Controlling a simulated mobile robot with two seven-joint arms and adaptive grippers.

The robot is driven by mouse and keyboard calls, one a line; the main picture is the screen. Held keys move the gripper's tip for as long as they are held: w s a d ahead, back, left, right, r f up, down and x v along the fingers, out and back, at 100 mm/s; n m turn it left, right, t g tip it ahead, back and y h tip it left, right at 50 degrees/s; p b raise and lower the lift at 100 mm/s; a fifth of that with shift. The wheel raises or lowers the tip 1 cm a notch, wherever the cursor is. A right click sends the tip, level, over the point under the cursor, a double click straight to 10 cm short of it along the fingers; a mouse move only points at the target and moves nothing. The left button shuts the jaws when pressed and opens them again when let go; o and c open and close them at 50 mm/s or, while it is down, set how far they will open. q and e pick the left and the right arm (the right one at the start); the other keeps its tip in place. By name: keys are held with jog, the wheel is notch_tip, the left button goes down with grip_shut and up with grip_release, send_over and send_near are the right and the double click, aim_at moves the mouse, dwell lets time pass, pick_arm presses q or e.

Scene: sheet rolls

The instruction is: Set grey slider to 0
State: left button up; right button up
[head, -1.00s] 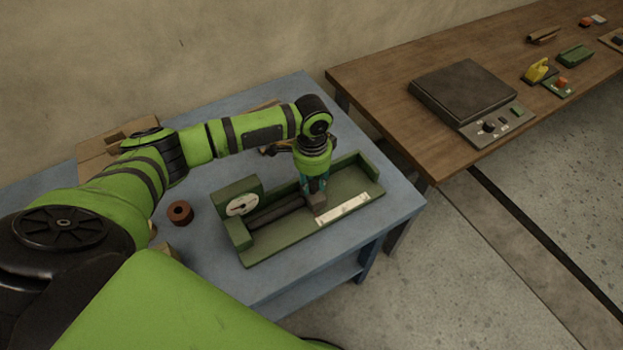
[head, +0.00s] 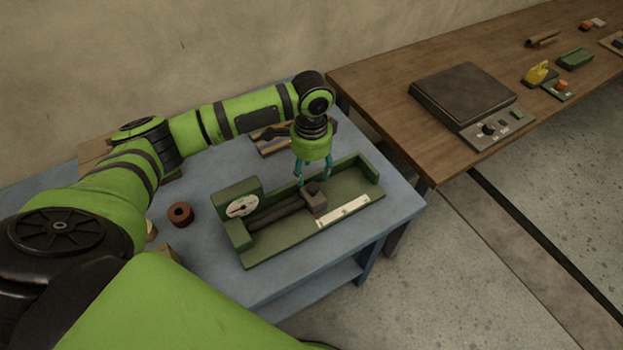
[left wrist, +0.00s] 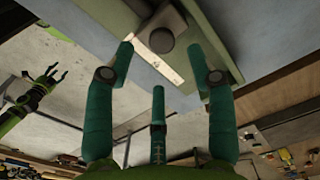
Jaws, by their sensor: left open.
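The grey slider (head: 314,203) is a dark block with a knob on top, on the rail of a green fixture (head: 280,240). A white scale strip (head: 343,211) lies along the fixture's front, and the slider is near the strip's left end. My left gripper (head: 313,182) is open just above the slider, pointing down. In the left wrist view the slider's round knob (left wrist: 161,40) shows beyond the spread fingers, with nothing held. My right gripper (left wrist: 56,75) shows small at the left of that view, fingers apart. The scale's marks are too small to read.
A round dial (head: 242,205) stands at the fixture's left end. A brown ring-shaped roll (head: 180,214) lies on the blue table (head: 205,260) to the left. A wooden bench (head: 390,90) with a dark flat-topped device (head: 463,92) stands at the right.

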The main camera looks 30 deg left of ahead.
aim_at(311, 187)
pick_arm(q)
notch_tip(311, 187, up, 6)
jog(key=shift+r, duration=0.15)
jog(key=shift+s, duration=0.1)
dwell(0.5)
